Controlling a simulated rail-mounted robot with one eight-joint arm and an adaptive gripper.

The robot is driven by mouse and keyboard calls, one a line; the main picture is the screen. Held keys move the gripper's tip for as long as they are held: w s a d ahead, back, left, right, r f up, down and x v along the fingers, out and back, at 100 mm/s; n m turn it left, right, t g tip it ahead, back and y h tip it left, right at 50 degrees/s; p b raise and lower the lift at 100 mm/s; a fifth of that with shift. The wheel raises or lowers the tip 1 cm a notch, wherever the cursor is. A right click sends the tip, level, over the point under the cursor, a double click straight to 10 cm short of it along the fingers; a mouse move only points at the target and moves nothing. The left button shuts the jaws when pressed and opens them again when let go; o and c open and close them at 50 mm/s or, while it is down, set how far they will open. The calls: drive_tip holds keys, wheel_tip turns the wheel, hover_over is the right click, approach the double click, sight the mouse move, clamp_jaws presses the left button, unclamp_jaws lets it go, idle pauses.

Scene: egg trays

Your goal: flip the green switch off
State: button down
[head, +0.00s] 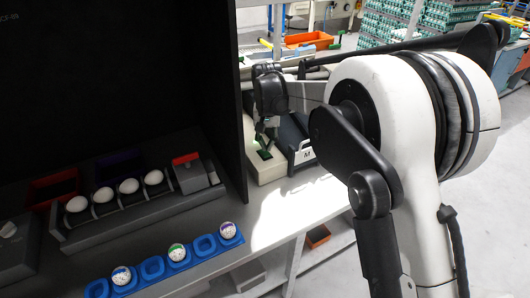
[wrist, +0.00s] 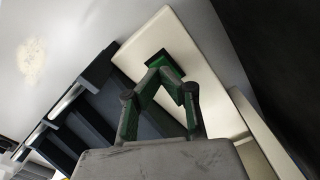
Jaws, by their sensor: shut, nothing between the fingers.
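The green switch (head: 264,154) sits in the top of a cream box (head: 254,170), just right of the dark partition. In the wrist view the green switch (wrist: 164,60) lies directly beyond my fingertips, which partly cover it. My gripper (head: 268,133) is above the switch and points down at it. In the wrist view my gripper (wrist: 156,74) has its fingers together with nothing between them. I cannot tell whether the fingertips touch the switch, or which way it is tipped.
A dark roller unit (head: 298,145) stands right beside the cream box. The tall black partition (head: 240,100) is close on its left. A grey rack with white eggs (head: 128,186) and a blue tray (head: 205,245) with speckled eggs lie to the left. Bare bench lies in front of the box.

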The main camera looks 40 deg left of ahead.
sight(266, 154)
drive_tip(key=shift+f+b, duration=0.9)
drive_tip(key=shift+f, duration=0.45)
idle(1.1)
drive_tip(key=shift+r, duration=0.1)
drive_tip(key=shift+r+p, duration=1.15)
drive_tip(key=shift+r, duration=2.3)
drive_tip(key=shift+d, duration=0.1)
